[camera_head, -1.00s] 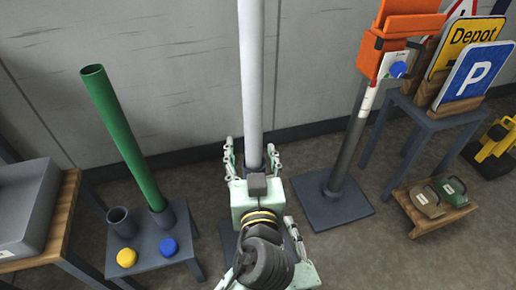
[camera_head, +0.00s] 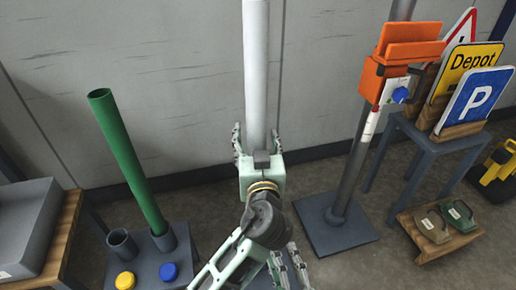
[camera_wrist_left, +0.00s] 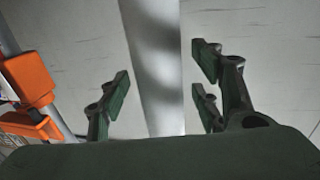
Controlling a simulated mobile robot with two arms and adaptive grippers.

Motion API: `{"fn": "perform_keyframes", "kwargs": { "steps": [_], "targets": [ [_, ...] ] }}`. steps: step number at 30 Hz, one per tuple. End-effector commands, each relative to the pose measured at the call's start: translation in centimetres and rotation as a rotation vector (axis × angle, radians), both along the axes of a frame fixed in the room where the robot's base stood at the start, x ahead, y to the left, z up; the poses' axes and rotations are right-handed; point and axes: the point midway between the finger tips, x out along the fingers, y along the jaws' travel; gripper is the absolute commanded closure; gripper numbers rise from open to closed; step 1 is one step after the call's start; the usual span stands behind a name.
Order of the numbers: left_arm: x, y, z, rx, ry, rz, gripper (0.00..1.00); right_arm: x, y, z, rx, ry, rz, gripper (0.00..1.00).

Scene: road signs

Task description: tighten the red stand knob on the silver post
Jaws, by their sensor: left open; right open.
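The silver post (camera_head: 256,60) rises upright in the middle of the head view, in front of the wall. My left gripper (camera_head: 257,133) is open, with its fingers on either side of the post. In the left wrist view the post (camera_wrist_left: 155,70) runs between the spread fingers, with gaps on both sides and no grip on it. The red stand knob does not show in any view. The post's lower part and most of its base are hidden behind my left gripper and arm. My right gripper (camera_head: 287,264) is open and empty, low at the picture's bottom edge.
A dark post (camera_head: 352,170) with an orange clamp (camera_head: 397,62) and blue knob (camera_head: 400,95) stands to the right. Signs (camera_head: 476,100) sit on a rack behind.

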Motion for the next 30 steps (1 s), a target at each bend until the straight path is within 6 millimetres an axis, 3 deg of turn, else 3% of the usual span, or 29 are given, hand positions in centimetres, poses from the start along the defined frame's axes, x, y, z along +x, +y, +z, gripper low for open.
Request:
{"fn": "perform_keyframes", "kwargs": {
  "steps": [10,30],
  "targets": [
    [0.35,0.04,-0.06,0.0,0.001,0.0,0.42,0.0,0.0,0.0,0.0,0.0,0.0,0.53],
    [0.32,0.03,-0.04,-0.001,0.001,0.0,1.0,0.0,0.0,0.0,0.0,0.0,0.0,0.53]
  ]
}}
